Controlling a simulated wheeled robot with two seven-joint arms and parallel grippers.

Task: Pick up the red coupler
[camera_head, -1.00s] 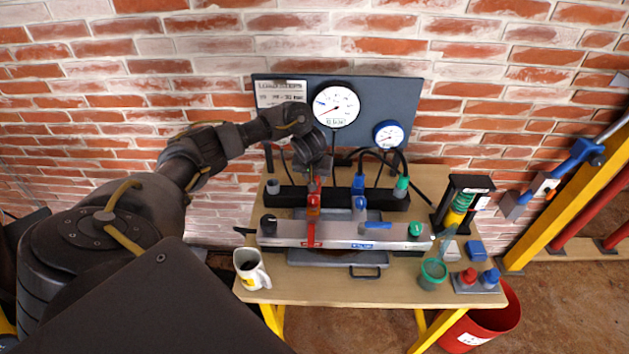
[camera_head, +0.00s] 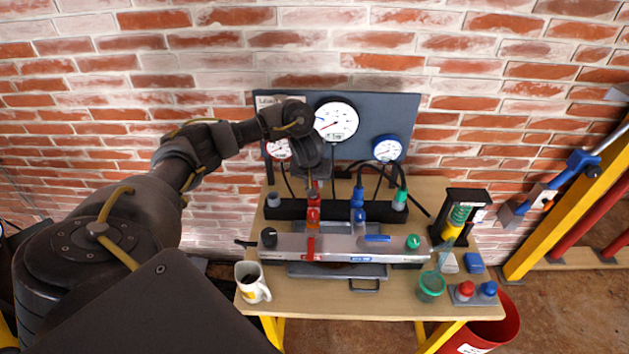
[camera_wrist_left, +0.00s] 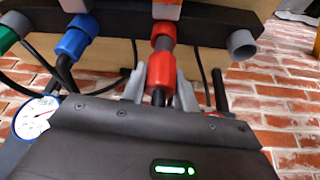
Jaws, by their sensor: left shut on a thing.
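The red coupler (camera_wrist_left: 160,72) sits between the grey fingers of my left gripper (camera_wrist_left: 160,92) in the left wrist view, with a dark hose end below it. My left gripper is shut on it. A grey metal stub shows between the coupler and a red collar (camera_wrist_left: 165,28) at the black rail; I cannot tell if they are still joined. In the head view my left gripper (camera_head: 314,180) reaches down from above to the red parts (camera_head: 313,212) at the left of the rail, and its wrist hides part of the grip. My right gripper is not in view.
A blue coupler (camera_head: 358,200) and a green one (camera_head: 400,201) with black hoses stand to the right on the black rail (camera_head: 335,210). The gauge board (camera_head: 365,110) is close behind. A silver manifold (camera_head: 340,247) lies in front; a white mug (camera_head: 250,283) stands front left.

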